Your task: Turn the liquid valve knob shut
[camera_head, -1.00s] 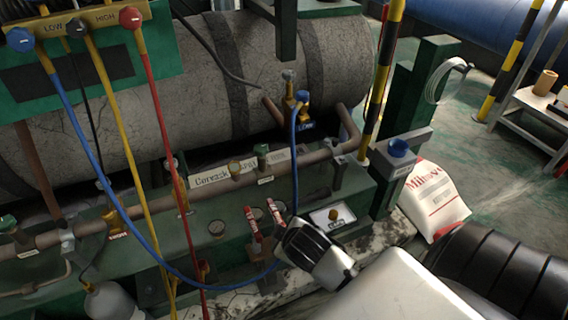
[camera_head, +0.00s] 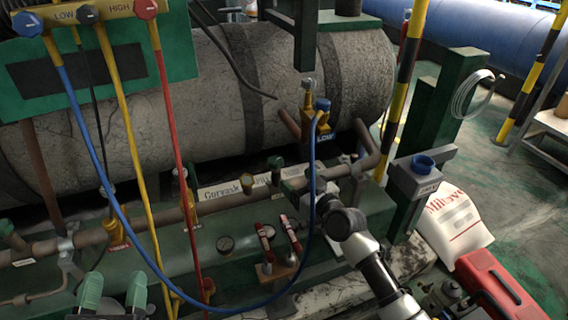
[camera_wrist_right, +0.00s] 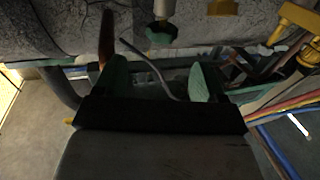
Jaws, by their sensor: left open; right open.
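My left gripper (camera_head: 112,292) is open and empty at the lower left of the head view, its two green fingertips pointing up, below the pipe. My right gripper (camera_wrist_right: 157,82) is open and empty in the right wrist view. A green knob (camera_wrist_right: 161,32) on a pale stem lies beyond and between its fingertips, apart from them. In the head view one green knob (camera_head: 277,163) stands on the pipe near the middle and another (camera_head: 7,229) at the far left. The labels are too small to tell which is the liquid valve. The right jaws cannot be made out in the head view.
Blue, yellow and red hoses (camera_head: 172,120) hang from the gauge manifold (camera_head: 90,75). A large grey tank (camera_head: 190,105) lies behind the pipe. Two red-handled levers (camera_head: 290,235) stand in front. A white bag (camera_head: 455,220) and a red case (camera_head: 495,285) are at right.

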